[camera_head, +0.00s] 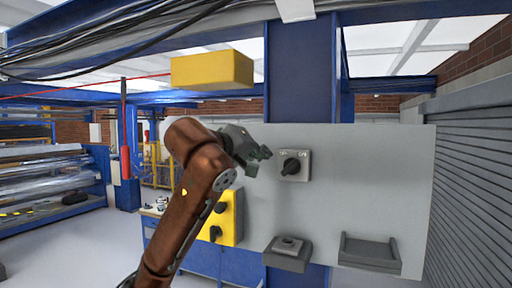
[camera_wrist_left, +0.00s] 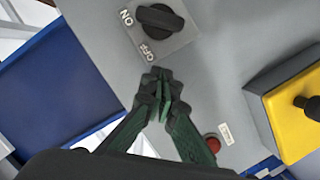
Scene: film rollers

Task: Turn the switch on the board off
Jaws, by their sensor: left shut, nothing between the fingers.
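The switch (camera_head: 294,165) is a dark rotary knob on a light grey square plate, mounted on the upright grey board (camera_head: 350,200). In the left wrist view, the knob (camera_wrist_left: 160,20) shows at the top, with ON printed left of it and OFF below-left. One end of its bar lies toward the ON label. My left gripper (camera_head: 260,158) is just left of the switch in the head view. In the wrist view its dark green fingers (camera_wrist_left: 160,85) are together and empty, apart from the knob and on the OFF-label side. My right gripper is in neither view.
A yellow box with dark knobs (camera_head: 228,225) is on the board's left, partly behind my left arm. Below the switch are a grey box (camera_head: 287,256) and a grey tray (camera_head: 370,254). A red button (camera_wrist_left: 213,145) shows in the wrist view. The board right of the switch is bare.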

